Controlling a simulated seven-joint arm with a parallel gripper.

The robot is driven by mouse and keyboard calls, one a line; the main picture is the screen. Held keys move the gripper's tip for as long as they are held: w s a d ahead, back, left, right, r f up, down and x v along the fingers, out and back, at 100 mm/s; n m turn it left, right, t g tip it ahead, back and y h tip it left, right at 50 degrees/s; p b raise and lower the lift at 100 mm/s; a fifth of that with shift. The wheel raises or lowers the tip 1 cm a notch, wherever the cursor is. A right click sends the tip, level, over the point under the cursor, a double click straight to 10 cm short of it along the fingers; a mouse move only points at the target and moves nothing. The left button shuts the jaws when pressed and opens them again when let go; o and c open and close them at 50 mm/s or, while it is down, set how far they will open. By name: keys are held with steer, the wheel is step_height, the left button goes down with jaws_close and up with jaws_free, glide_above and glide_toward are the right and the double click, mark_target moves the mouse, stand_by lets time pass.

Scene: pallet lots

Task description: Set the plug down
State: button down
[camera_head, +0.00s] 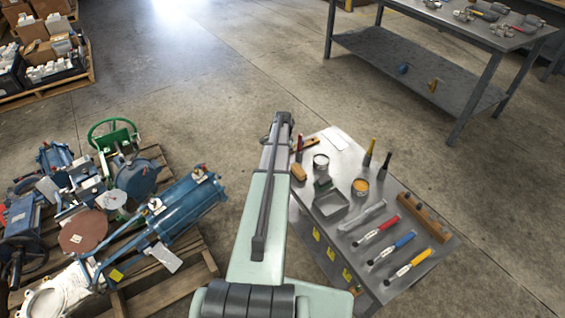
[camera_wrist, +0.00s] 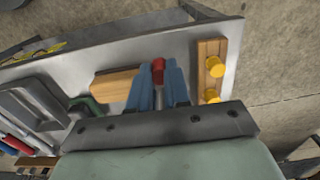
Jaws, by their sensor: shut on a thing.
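My gripper (camera_wrist: 158,80) is shut on a red plug (camera_wrist: 158,66), which shows between the blue fingers in the wrist view. The plug is over the metal bench top (camera_wrist: 120,58), and I cannot tell whether it touches the surface. To its right in the wrist view is a wooden block (camera_wrist: 208,48) with two yellow plugs (camera_wrist: 215,66) on it. In the head view a small red piece (camera_head: 299,141) shows just right of my arm, near the bench's far left corner; my arm hides most of the gripper there.
A wooden-handled tool (camera_wrist: 112,86) lies left of the plug in the wrist view. The bench also holds a grey tray (camera_head: 331,208), tins (camera_head: 360,187), red, blue and yellow-handled tools (camera_head: 393,248), and a wooden rack (camera_head: 424,216). A loaded pallet (camera_head: 185,290) stands left.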

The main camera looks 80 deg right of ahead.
steer(key=shift+f, duration=2)
steer(key=shift+f, duration=0.1)
steer(key=c, duration=1.1)
jaws_free()
step_height(320, 180, up, 12)
steer(key=shift+r, duration=0.15)
steer(key=shift+w, duration=0.1)
